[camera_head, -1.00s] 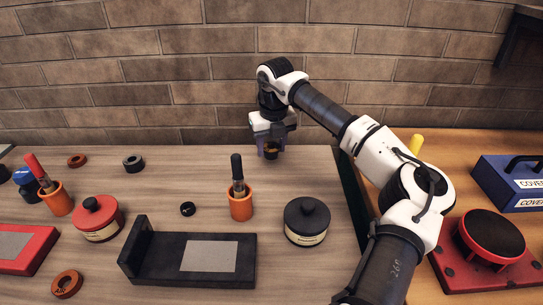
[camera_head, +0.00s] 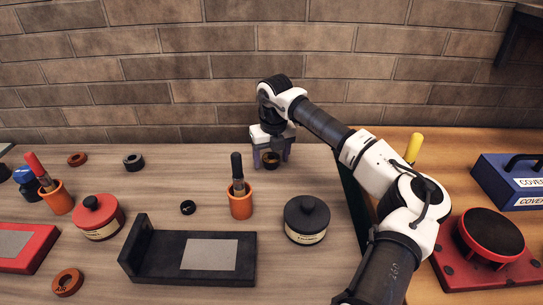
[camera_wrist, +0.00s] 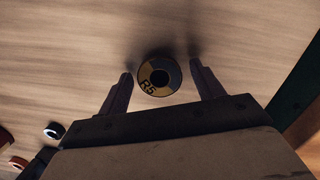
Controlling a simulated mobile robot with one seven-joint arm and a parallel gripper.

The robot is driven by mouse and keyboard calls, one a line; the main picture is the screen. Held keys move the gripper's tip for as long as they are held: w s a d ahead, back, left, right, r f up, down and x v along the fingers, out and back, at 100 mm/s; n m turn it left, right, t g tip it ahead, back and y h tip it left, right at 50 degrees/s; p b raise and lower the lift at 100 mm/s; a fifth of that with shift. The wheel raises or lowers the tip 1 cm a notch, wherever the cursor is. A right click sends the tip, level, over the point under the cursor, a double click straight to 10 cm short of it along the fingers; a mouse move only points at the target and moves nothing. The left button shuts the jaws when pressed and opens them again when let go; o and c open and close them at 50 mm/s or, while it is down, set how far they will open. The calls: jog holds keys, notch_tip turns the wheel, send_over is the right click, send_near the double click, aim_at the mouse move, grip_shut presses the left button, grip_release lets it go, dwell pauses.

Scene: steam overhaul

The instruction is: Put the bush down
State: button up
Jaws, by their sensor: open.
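The bush (camera_head: 271,160) is a small dark ring with a brass-coloured top face. It stands on the wooden bench top near the wall. In the wrist view my gripper (camera_wrist: 160,82) shows a clear gap between each finger and the bush.
On the bench are a black lidded pot (camera_head: 307,220), an orange cup with a brush (camera_head: 241,206), a black angled block (camera_head: 160,258), a red pot (camera_head: 98,217) and several loose rings. A dark edge (camera_head: 352,190) bounds the bench at the right. Bare wood surrounds the bush.

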aim_at(273, 161)
notch_tip(273, 161, up, 12)
jog(key=s, duration=0.1)
jog(key=shift+s+d+b, duration=0.2)
jog(key=shift+d+b, duration=0.05)
jog(key=shift+b, duration=0.1)
